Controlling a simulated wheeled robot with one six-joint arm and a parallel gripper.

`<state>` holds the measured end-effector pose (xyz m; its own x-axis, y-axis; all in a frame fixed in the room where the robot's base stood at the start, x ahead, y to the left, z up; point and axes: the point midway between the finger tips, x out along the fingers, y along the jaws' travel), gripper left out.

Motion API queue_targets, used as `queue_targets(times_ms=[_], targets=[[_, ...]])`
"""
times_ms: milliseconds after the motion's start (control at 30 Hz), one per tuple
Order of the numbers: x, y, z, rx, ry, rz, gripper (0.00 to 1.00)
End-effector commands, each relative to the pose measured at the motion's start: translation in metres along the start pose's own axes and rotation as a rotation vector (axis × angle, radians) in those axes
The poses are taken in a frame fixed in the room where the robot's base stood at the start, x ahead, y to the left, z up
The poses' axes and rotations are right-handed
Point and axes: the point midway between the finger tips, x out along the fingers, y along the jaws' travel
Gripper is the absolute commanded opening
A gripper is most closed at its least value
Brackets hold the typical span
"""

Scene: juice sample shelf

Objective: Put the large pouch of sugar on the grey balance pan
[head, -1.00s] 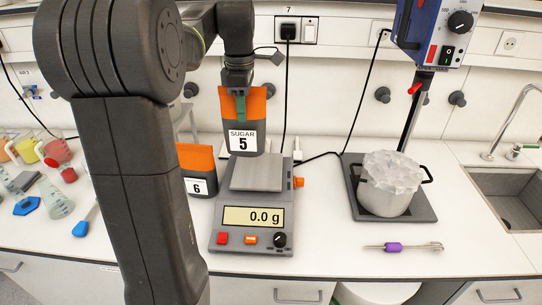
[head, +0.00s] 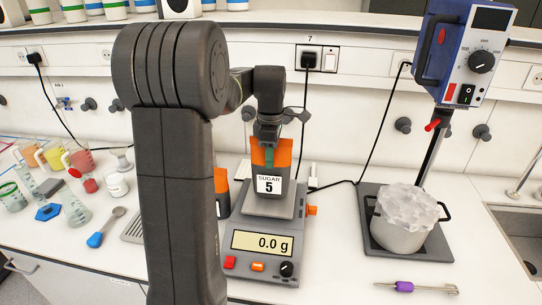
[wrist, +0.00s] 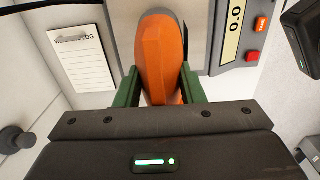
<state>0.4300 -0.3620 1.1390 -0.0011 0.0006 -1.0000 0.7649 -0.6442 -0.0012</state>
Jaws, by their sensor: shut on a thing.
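My gripper (head: 269,155) is shut on a grey and orange pouch labelled "SUGAR 5" (head: 269,186). Its green fingers pinch the orange top, which also shows in the wrist view (wrist: 162,60). The pouch hangs upright over the grey balance pan (head: 264,212) in the head view, very low. I cannot tell whether its base touches the pan. The balance display (head: 262,243) reads 0.0 g.
A second orange-topped pouch (head: 222,182) stands left of the balance, mostly hidden behind my arm. A pot (head: 402,230) sits on a dark plate at right, beside a blue stand-mounted device (head: 464,55).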

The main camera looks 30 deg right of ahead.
Motion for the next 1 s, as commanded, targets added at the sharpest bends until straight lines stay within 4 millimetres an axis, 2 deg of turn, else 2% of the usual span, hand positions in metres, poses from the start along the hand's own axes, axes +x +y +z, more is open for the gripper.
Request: queue_targets(times_ms=[500,533,600,867,1000], targets=[[0.0103,0.0004,0.0001,0.0,-0.001,0.004,0.0],[0.011,0.0,0.0,0.0,0.0,0.001,0.41],[0.0109,0.0,0.0,0.0,0.0,0.001,0.55],[0.0105,-0.0001,0.0,0.0,0.0,0.001,0.57],[0.0037,0.0002,0.0,0.0,0.0,0.002,0.57]])
